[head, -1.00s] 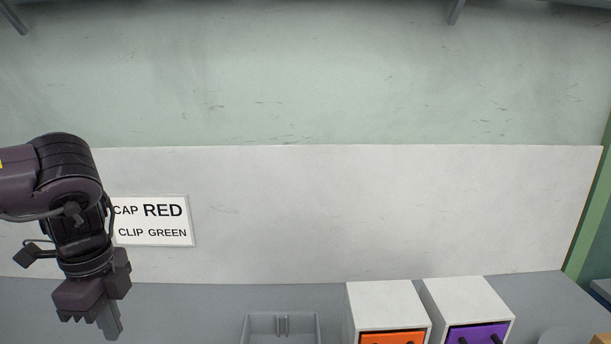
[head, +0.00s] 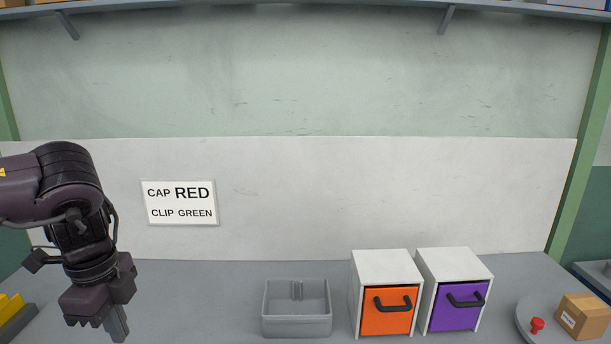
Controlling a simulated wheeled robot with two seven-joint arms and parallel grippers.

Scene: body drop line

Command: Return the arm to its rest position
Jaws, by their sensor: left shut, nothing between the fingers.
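My left arm comes in from the left edge of the head view and bends down at the wrist. My left gripper (head: 118,323) points downward above the grey table (head: 206,286) at the lower left. Its fingers are together with nothing between them. It is apart from the grey bin and the drawer boxes to its right. My right arm and gripper are not in the picture.
A grey bin (head: 297,326) stands mid-table. Right of it are boxes with an orange drawer (head: 387,318) and a purple drawer (head: 455,316). A red piece (head: 537,325) lies on a round grey plate (head: 525,312) near a cardboard box (head: 584,317). A sign (head: 180,203) hangs behind.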

